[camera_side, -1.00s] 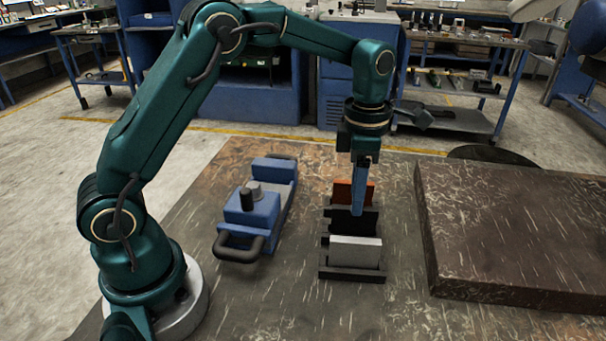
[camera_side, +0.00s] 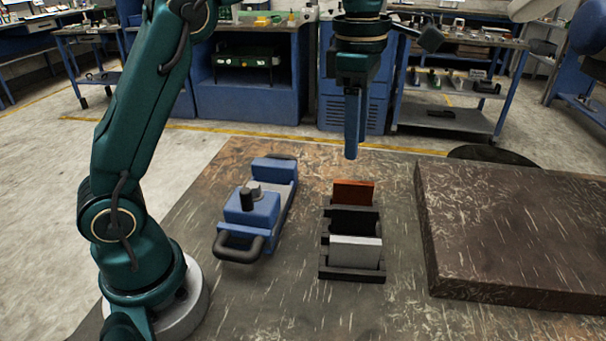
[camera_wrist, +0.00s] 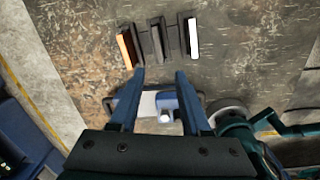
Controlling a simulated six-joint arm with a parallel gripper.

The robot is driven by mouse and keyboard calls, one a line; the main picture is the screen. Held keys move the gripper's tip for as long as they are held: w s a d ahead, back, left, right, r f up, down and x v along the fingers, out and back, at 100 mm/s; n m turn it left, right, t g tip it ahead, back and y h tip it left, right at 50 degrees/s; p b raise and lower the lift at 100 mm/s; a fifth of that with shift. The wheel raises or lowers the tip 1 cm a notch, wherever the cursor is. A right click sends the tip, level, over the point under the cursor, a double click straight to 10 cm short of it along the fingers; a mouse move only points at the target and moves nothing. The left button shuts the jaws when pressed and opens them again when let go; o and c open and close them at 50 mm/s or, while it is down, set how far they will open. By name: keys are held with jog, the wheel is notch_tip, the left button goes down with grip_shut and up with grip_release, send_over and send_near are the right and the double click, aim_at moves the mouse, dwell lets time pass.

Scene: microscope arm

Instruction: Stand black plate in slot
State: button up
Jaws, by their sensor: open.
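The black plate (camera_side: 352,220) stands in the middle slot of the dark slotted rack (camera_side: 352,274), between an orange plate (camera_side: 353,192) at the back and a silver-white plate (camera_side: 355,252) at the front. In the wrist view the black plate (camera_wrist: 157,43) shows as a dark strip between the orange plate (camera_wrist: 126,48) and the white plate (camera_wrist: 193,37). My gripper (camera_side: 353,155) hangs above the back of the rack, clear of all plates. In the wrist view my gripper (camera_wrist: 160,76) is open, with nothing between its two fingers.
A blue device with a black handle (camera_side: 255,208) sits left of the rack; it also shows in the wrist view (camera_wrist: 160,106). A large dark slab (camera_side: 515,230) lies to the right. The tabletop in front of the rack is clear.

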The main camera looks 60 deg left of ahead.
jog(key=s+f+m+t, duration=0.2)
jog(key=s+m, duration=0.6)
jog(key=m, duration=0.4)
jog(key=s+f+m+t, duration=0.2)
jog(key=s+m, duration=0.6)
jog(key=m, duration=0.4)
jog(key=shift+s+a+m+t, duration=0.25)
jog(key=shift+a+m+t, duration=0.05)
jog(key=shift+a+t, duration=0.2)
